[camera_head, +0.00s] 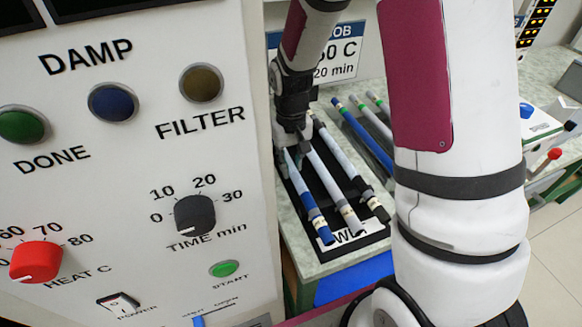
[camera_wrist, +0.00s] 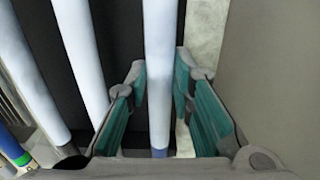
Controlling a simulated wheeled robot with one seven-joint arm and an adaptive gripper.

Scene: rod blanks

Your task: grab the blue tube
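A white tube with a blue end section (camera_head: 314,212) lies leftmost on a black rack, beside the machine panel. A wholly blue tube (camera_head: 362,133) with a banded end lies farther back; that end shows at the lower left of the wrist view (camera_wrist: 14,150). My gripper (camera_head: 293,150) is low over the far part of the leftmost white tube. In the wrist view its teal-padded fingers (camera_wrist: 160,85) stand open on either side of that white tube (camera_wrist: 159,50), with gaps visible. The tube's lower part is hidden behind the gripper body.
A white tube with a grey end (camera_head: 335,185) and one with a black end (camera_head: 365,190) lie to the right on the same rack (camera_head: 352,243). More pale tubes (camera_head: 373,120) lie behind. The machine panel (camera_head: 130,150) stands close on the left.

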